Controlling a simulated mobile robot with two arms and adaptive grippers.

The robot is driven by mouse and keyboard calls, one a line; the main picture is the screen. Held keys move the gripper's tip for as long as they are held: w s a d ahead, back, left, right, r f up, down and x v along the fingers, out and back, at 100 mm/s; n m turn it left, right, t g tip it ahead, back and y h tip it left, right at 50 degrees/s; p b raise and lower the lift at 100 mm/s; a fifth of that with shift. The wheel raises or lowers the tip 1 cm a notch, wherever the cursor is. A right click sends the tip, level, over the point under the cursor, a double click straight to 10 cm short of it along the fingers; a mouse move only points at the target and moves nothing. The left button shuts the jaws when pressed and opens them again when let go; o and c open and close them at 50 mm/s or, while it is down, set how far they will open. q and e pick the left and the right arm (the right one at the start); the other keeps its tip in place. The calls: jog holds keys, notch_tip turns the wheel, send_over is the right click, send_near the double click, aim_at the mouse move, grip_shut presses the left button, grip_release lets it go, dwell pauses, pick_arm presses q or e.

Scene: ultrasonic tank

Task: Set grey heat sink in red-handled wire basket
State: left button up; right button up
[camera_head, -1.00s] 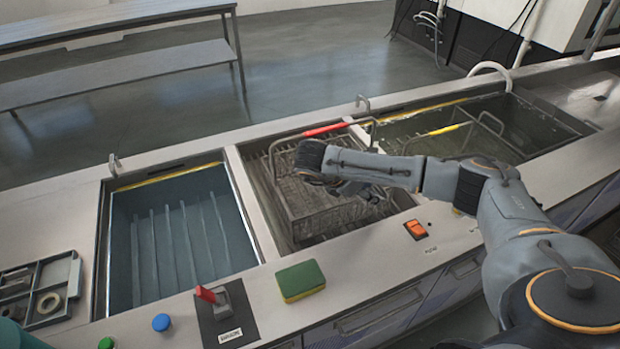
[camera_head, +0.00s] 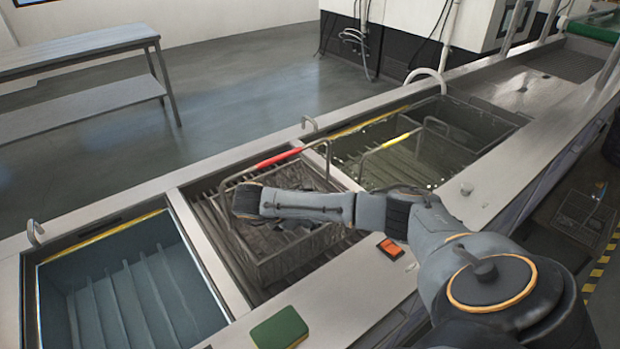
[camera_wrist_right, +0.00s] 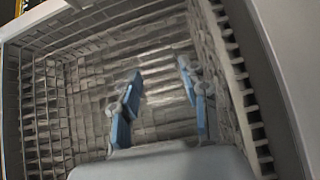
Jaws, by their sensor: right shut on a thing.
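The red-handled wire basket (camera_head: 290,262) sits in the middle tank, its red grip (camera_head: 278,158) raised at the far side. My right gripper (camera_head: 298,226) points down over the basket and is mostly hidden by my wrist. In the right wrist view the basket's mesh walls (camera_wrist_right: 40,105) surround the two blue-padded fingers of my right gripper (camera_wrist_right: 160,92). The fingers stand apart, shut on a grey thing that blends with the mesh behind it, apparently the grey heat sink; its outline is unclear. My left gripper is not in view.
A blue-lined tank (camera_head: 130,290) lies to the left. A tank to the right holds a yellow-handled basket (camera_head: 388,142). A green sponge (camera_head: 280,330) and an orange switch (camera_head: 390,249) are on the front counter edge. Tank dividers and basket handles stand up nearby.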

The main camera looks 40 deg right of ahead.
notch_tip(320, 180, down, 2)
jog(key=shift+f+p, duration=0.25)
jog(key=shift+p, duration=0.1)
jog(key=shift+f, duration=0.35)
jog(key=o, duration=0.9)
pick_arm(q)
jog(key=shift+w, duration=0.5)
pick_arm(e)
jog(key=shift+o, duration=0.2)
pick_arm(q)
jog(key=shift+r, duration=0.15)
pick_arm(e)
jog(key=shift+a+r, duration=0.25)
jog(key=shift+r, duration=0.05)
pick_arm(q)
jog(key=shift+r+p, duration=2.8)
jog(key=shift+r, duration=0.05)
pick_arm(e)
jog(key=s+v, duration=0.1)
jog(key=v, duration=1)
jog(key=shift+w+r, duration=0.25)
jog(key=shift+w, duration=0.25)
